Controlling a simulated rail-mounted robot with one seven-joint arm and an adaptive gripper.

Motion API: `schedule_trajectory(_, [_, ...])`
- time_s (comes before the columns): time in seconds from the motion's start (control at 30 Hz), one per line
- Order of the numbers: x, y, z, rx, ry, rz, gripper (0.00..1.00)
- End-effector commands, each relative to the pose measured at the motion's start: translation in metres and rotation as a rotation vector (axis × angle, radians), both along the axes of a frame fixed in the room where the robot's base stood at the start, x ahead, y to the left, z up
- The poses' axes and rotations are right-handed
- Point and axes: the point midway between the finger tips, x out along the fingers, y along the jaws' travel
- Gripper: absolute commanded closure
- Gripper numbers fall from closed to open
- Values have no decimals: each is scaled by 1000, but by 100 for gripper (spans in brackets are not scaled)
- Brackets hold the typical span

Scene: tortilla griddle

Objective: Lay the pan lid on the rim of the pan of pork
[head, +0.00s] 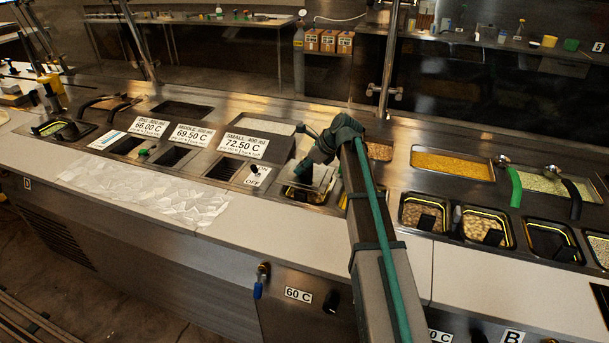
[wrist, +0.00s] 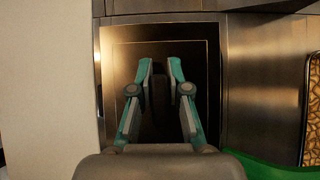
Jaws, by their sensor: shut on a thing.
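My gripper (wrist: 160,66) is shut on a dark upright handle (wrist: 160,88), which shows between its fingers in the wrist view. The handle appears to belong to the pan lid (wrist: 126,62), a dark, shiny rectangular plate under the fingers. The lid also shows in the head view as a grey plate (head: 323,176) beside my gripper (head: 308,178). It is above a rectangular counter opening with a pan (head: 303,195), partly hidden by my arm. Whether the lid touches the pan's rim cannot be told. The pan's contents are hidden, so no pork can be made out.
Open pans of food (head: 424,213) and a yellow-filled tray (head: 452,166) lie to the right. A green-handled ladle (head: 515,187) rests near them. Temperature signs (head: 245,144) stand to the left, with pale flat sheets (head: 150,190) on the white counter. A metal post (head: 386,75) rises behind.

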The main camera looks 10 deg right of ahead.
Motion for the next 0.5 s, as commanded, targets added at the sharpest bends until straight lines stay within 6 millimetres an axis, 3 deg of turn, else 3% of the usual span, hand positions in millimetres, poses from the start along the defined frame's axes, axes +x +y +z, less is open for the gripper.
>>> schedule_trajectory(0.2, [1,-11,-12,0,0,-1,100])
schedule_trajectory(0.5, [1,-9,-40,0,-1,-1,100])
